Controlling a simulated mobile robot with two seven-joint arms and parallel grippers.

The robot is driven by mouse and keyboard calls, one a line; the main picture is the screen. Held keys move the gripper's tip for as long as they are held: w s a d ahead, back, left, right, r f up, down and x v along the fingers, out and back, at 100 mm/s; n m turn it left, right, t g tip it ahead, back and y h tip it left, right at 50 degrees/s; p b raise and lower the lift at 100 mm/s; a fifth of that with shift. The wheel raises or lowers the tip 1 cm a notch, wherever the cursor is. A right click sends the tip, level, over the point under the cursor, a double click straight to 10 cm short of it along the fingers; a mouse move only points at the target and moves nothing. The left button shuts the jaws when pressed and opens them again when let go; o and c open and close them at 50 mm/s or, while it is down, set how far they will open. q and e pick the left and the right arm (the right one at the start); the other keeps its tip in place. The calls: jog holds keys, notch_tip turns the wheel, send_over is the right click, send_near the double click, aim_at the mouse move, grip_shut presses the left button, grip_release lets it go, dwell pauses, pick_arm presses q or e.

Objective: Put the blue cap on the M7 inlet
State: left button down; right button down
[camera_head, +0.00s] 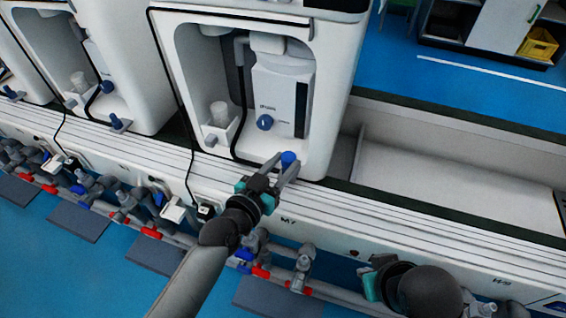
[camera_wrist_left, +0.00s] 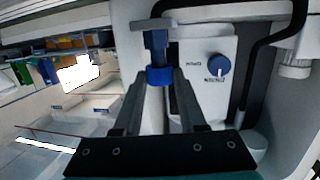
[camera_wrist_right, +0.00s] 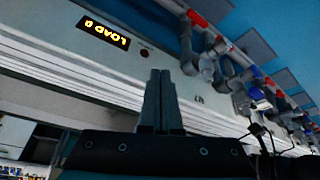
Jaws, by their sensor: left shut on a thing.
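The blue cap (camera_head: 289,158) is between the fingertips of my left gripper (camera_head: 281,166), in front of the lower right of a white unit. In the left wrist view, the fingers (camera_wrist_left: 158,80) are shut on the cap's blue body (camera_wrist_left: 157,45), with a grey crosspiece at its far end. The M7 label (camera_head: 288,221) is on the white rail below the unit. I cannot tell which fitting is the M7 inlet or whether the cap touches it. My right gripper's fingers (camera_wrist_right: 160,85) are together and empty in the right wrist view; its arm is at the lower right of the head view.
The unit has a blue knob (camera_head: 264,122) and a black hose. Grey pipe fittings (camera_head: 303,262) with red and blue valve handles run below the rail. More white units (camera_head: 105,60) stand to the left. An empty bay (camera_head: 430,160) is to the right.

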pick_arm(q)
jog(key=shift+f, duration=0.15)
jog(key=shift+c, duration=2.4)
grip_release()
pick_arm(e)
jog(key=shift+s+r, duration=0.2)
jog(key=shift+r, duration=0.15)
pick_arm(q)
jog(key=shift+r, duration=0.25)
jog(key=shift+s+a+r+p, duration=0.15)
jog(key=shift+s+r+p, duration=0.15)
jog(key=shift+r+p, duration=0.2)
jog(key=p+v, duration=0.3)
jog(key=v, duration=0.8)
pick_arm(e)
notch_tip(320, 180, down, 9)
jog(key=g, duration=0.1)
jog(key=shift+s+g, duration=0.3)
jog(key=shift+s, duration=0.1)
pick_arm(q)
jog(key=shift+s+a, duration=0.1)
jog(key=shift+s, duration=0.05)
pick_arm(e)
jog(key=shift+f, duration=0.1)
